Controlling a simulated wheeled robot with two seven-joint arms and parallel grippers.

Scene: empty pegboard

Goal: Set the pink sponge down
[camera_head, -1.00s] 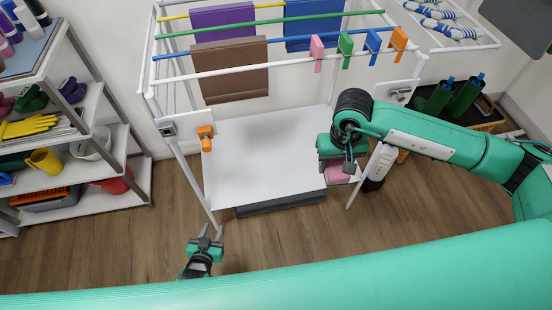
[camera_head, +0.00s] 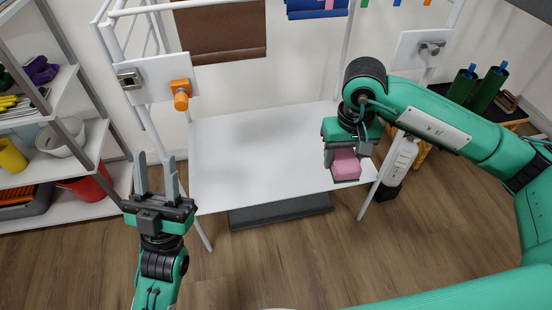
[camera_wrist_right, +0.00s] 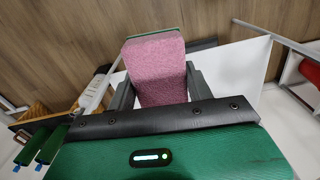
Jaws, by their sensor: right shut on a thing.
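The pink sponge (camera_head: 345,166) is at the right front part of the white tabletop (camera_head: 250,150), under my right gripper (camera_head: 343,160). My right gripper is shut on the sponge. In the right wrist view the pink sponge (camera_wrist_right: 157,70) sits between the two dark fingers, with a green layer along its far edge. I cannot tell whether the sponge touches the tabletop. My left gripper (camera_head: 157,178) is open and empty, fingers pointing up, left of the table and in front of its left legs.
An orange knob (camera_head: 181,92) is on a white panel at the table's back left. A shelf with a red bucket (camera_head: 88,186) and a white bowl (camera_head: 65,139) stands at left. Cloths hang on the rack above. Green cylinders (camera_head: 490,90) stand at right. The tabletop's middle is clear.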

